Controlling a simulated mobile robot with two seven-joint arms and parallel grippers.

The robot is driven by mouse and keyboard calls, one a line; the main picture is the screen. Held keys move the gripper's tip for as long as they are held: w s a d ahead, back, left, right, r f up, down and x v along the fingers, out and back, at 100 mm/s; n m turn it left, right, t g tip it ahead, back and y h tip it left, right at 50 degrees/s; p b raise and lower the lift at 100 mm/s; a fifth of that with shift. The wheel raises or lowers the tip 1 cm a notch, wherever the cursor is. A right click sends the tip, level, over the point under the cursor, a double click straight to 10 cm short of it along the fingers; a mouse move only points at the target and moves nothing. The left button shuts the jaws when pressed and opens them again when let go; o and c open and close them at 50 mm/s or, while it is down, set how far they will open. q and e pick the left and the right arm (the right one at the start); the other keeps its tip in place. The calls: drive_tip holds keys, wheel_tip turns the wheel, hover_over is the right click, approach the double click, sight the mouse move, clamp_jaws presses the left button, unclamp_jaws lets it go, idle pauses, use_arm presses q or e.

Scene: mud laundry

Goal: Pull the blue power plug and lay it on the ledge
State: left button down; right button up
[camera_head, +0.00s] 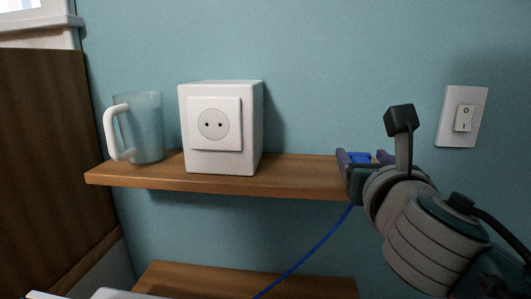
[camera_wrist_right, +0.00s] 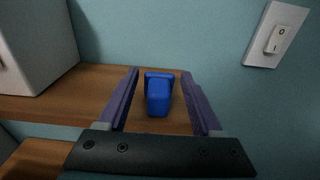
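The blue power plug (camera_wrist_right: 158,95) rests on the wooden ledge (camera_head: 230,183), near its right end. My right gripper (camera_wrist_right: 160,88) is open around it, with one purple finger on each side and a visible gap to both. In the head view the gripper (camera_head: 367,158) is at the ledge's right end, and a bit of the blue plug (camera_head: 359,157) shows between its fingers. The blue cord (camera_head: 312,246) hangs from there down to the lower left. The white socket box (camera_head: 215,123) stands on the ledge with its socket empty. My left gripper is out of view.
A clear mug (camera_head: 140,128) with a white handle stands left of the socket box. A light switch (camera_head: 463,117) is on the wall at the right. A lower wooden shelf (camera_head: 250,281) lies below. The ledge between box and gripper is bare.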

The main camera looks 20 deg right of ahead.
drive_tip(key=shift+o, duration=1.3)
drive_tip(key=v, duration=1)
drive_tip(key=shift+b, duration=0.3)
